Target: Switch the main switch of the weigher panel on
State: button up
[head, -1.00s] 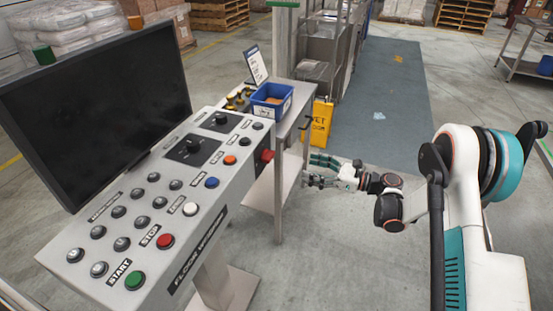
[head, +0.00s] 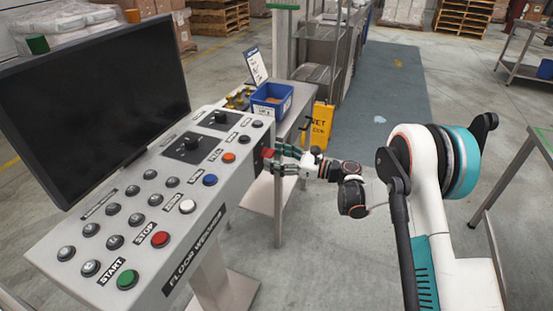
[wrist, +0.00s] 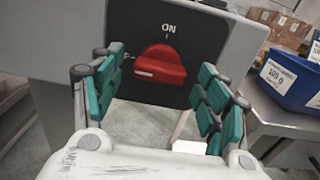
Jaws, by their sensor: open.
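The weigher panel (head: 150,215) is a grey sloped console with buttons and a dark screen. Its main switch is a red rotary handle on a black plate on the console's right end; it shows in the wrist view (wrist: 160,66). The handle lies roughly crosswise, below an "ON" label with a short mark (wrist: 168,29). In the head view the switch (head: 268,153) is partly hidden by my gripper (head: 277,160). My gripper is open, with its teal-padded fingers on either side of the red handle in the wrist view (wrist: 165,100). I cannot tell whether they touch it.
A steel table (head: 262,192) behind the console holds a blue bin (head: 270,100), also in the wrist view (wrist: 285,78). A yellow wet-floor sign (head: 322,125) stands beside it. The floor in front of the console is clear.

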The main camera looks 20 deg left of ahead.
jog(key=c, duration=1.1)
jog(key=shift+o, duration=0.2)
jog(key=shift+m, duration=0.5)
jog(key=m+b, duration=0.1)
jog(key=m, duration=0.2)
jog(key=shift+m, duration=0.4)
jog(key=m, duration=0.4)
jog(key=shift+b, duration=0.4)
jog(key=m, duration=0.5)
jog(key=shift+m+b, duration=0.45)
jog(key=shift+m, duration=1.85)
